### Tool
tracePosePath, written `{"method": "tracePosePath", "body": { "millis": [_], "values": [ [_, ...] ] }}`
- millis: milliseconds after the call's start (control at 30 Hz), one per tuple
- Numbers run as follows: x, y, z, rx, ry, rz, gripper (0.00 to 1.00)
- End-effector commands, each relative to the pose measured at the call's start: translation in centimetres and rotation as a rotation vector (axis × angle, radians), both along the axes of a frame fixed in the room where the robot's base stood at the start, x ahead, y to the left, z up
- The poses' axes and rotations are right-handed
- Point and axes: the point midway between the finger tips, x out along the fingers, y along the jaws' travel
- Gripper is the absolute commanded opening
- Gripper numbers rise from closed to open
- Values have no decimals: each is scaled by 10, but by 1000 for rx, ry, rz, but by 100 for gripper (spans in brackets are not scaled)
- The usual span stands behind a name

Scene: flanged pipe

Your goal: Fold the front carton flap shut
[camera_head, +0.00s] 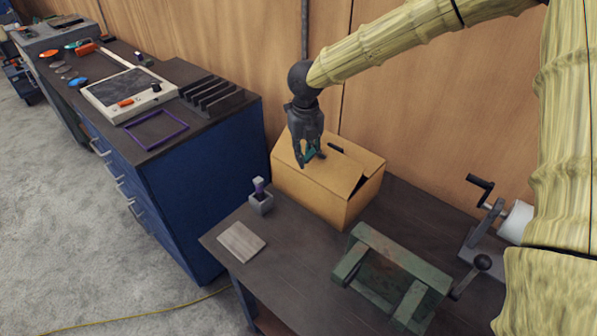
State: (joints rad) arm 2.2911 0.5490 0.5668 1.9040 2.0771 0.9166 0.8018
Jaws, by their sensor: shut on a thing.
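The brown cardboard carton (310,198) stands on the dark workbench against the wooden wall. Its broad top flap (318,178) lies nearly flat over the top. A narrower panel (362,166) lies along the right side, with a dark gap at the front corner and a dark slot toward the back. My gripper (309,162) points down over the left part of the carton top, with its fingertips at or just above the flap; contact is unclear.
A green metal frame (395,262) stands in front of the carton, with a cranked device (482,238) to its right. A small grey holder (261,204) and a flat grey block (241,242) lie to the left. A blue cabinet (205,200) stands farther left.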

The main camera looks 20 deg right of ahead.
Motion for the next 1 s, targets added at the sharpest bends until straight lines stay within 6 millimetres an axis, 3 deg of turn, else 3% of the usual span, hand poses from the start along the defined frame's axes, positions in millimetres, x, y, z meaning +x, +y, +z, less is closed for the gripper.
{"method": "tracePosePath", "body": {
  "millis": [467, 1000],
  "values": [
    [0, 0, 2, 0, 0, 0, 0],
    [0, 0, 34, 1, -1, -1, 0]
  ]
}}
